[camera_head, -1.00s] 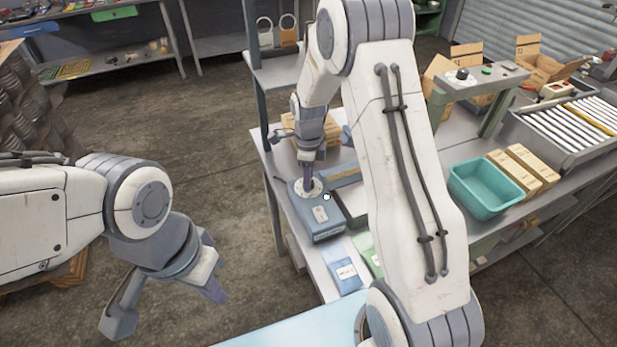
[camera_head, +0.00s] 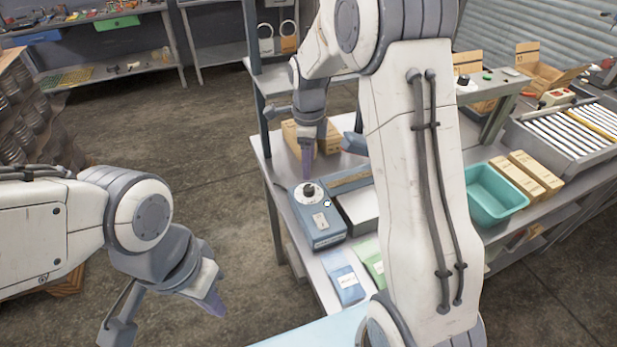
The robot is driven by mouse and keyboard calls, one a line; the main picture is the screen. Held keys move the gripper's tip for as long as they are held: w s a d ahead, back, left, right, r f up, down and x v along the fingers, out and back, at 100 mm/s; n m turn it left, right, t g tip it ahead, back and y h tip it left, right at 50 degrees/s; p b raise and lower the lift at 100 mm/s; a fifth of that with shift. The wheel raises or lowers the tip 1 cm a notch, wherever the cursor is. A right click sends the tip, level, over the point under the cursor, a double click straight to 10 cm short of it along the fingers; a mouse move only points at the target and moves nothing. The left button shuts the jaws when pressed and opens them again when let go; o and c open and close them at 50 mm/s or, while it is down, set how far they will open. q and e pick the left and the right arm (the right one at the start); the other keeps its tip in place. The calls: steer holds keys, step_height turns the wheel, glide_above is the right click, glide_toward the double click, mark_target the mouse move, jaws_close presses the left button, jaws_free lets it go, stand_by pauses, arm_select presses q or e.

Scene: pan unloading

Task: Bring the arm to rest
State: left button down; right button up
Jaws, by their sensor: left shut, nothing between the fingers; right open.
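My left gripper (camera_head: 216,304) hangs at the lower left over the floor, pointing down. It is shut and empty, clear of the bench.
The grey bench (camera_head: 292,240) carries cardboard boxes (camera_head: 298,136), blue and green packets (camera_head: 344,284), a teal bin (camera_head: 497,195) and tan boxes (camera_head: 535,173). A roller conveyor (camera_head: 565,125) stands at the right. My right arm hides the bench's middle.

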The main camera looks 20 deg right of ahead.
step_height(320, 180, up, 2)
steer(key=shift+r, duration=0.2)
stand_by(0.3)
steer(key=s+a+r+n, duration=0.4)
steer(key=s+a+n, duration=0.9)
steer(key=n, duration=0.2)
steer(key=s+a+f+n+y, duration=0.1)
steer(key=s+a+n, duration=0.2)
steer(key=s+n, duration=1.3)
steer(key=shift+s, duration=0.2)
